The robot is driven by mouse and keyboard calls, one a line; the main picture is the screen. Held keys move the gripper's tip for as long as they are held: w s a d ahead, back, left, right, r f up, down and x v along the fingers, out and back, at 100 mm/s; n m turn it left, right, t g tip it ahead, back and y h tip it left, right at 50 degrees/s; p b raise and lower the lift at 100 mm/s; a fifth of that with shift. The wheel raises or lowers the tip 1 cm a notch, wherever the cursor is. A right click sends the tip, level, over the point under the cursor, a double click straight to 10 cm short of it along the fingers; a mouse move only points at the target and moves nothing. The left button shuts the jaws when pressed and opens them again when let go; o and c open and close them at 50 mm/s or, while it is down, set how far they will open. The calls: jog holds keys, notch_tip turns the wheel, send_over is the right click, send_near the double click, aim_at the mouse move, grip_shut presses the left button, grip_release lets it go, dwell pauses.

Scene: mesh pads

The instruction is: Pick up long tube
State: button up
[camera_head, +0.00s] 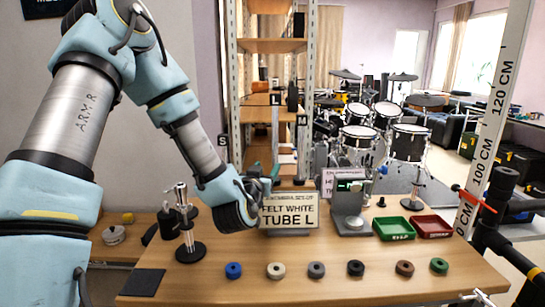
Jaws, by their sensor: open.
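My arm reaches in from the left, and my gripper (266,179) is at the back of the wooden table, open, just above and behind a sign (289,211) reading "FELT WHITE TUBE L". Black tags marked S (223,141), L (275,99) and M (301,121) stand upright behind the gripper. A pale upright piece below the L tag may be the long tube, but I cannot tell for sure. The sign and gripper hide what stands directly behind them. I see nothing held between the fingers.
Several coloured rings, including a blue ring (233,270) and a green ring (439,265), line the table's front (330,290). A metal stand (187,230) is left of the sign. A grey device (349,205), green tray (394,228) and red tray (432,226) are right.

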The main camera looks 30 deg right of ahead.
aim_at(274, 155)
jog(key=p+x, duration=0.2)
jog(key=x, duration=0.4)
jog(key=shift+r, duration=0.2)
jog(key=shift+p+x, duration=0.85)
jog(key=shift+x, duration=1.3)
jog(key=shift+s+d, duration=0.1)
grip_shut()
